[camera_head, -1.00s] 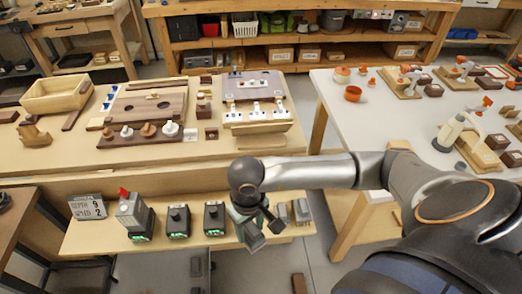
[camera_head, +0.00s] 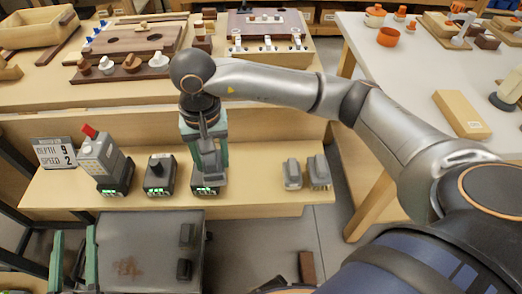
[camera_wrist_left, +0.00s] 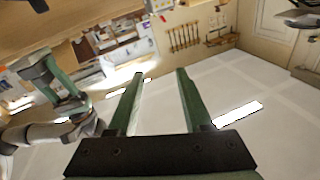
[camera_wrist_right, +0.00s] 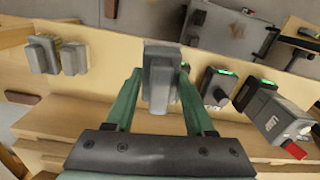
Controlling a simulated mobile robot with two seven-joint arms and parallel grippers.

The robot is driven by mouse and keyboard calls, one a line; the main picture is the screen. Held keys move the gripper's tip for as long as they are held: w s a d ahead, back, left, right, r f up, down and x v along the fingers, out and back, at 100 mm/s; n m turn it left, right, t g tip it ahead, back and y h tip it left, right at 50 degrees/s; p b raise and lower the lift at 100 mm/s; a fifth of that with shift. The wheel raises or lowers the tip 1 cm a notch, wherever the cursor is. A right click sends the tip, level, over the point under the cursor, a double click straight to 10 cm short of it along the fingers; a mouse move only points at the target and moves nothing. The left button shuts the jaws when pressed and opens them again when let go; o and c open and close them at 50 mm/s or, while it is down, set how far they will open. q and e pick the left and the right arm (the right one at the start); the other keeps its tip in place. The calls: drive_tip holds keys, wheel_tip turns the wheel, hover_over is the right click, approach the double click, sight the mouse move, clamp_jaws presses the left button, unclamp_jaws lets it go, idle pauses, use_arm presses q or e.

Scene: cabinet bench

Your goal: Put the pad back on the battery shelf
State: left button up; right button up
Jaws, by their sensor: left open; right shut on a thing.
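My right gripper (camera_head: 207,166) is shut on a grey block-shaped pad (camera_wrist_right: 160,75), held between its green fingers. In the head view the pad (camera_head: 209,163) overlaps the rightmost charger (camera_head: 206,190) and hides part of it; I cannot tell whether they touch. The wooden battery shelf (camera_head: 250,197) is below the bench. My left gripper (camera_wrist_left: 158,95) is open and empty. It shows at the lower left in the head view (camera_head: 72,262), beside a grey box, away from the shelf.
Two grey blocks (camera_head: 293,174) (camera_head: 319,172) stand at the shelf's right. A middle charger (camera_head: 161,174) and one with a red-topped grey battery (camera_head: 102,160) stand left, beside a sign (camera_head: 54,153). The dark grey box (camera_head: 150,250) stands below the shelf. Shelf space right of the held pad is clear.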

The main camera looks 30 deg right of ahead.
drive_tip(key=w+a+f+m+b, duration=0.1)
drive_tip(key=b, duration=0.3)
drive_tip(key=shift+a+f, duration=0.25)
drive_tip(key=shift+f, duration=0.15)
drive_tip(key=shift+w+b, duration=0.1)
drive_tip(key=shift+b, duration=0.35)
drive_tip(key=d+f+b, duration=0.1)
drive_tip(key=d+f, duration=0.1)
drive_tip(key=d, duration=0.2)
drive_tip(key=d+f, duration=0.3)
drive_tip(key=d, duration=0.1)
drive_tip(key=s+d+f+b, duration=0.1)
drive_tip(key=d+f, duration=0.2)
drive_tip(key=d, duration=0.1)
drive_tip(key=shift+s+d+b, duration=0.1)
drive_tip(key=shift+b, duration=0.25)
drive_tip(key=shift+d+f, duration=0.55)
drive_tip(key=shift+f, duration=0.05)
use_arm(q)
drive_tip(key=s+d+r+m+t+h+b, duration=0.1)
drive_tip(key=s+d+r+m+t+h, duration=0.1)
drive_tip(key=s+r+m+h, duration=0.5)
drive_tip(key=shift+s+r+t+h, duration=0.15)
drive_tip(key=shift+r+t+h, duration=0.75)
drive_tip(key=shift+h, duration=0.5)
use_arm(e)
drive_tip(key=shift+d+f, duration=0.15)
drive_tip(key=shift+f, duration=0.75)
drive_tip(key=shift+d+f, duration=0.1)
drive_tip(key=shift+f, duration=0.75)
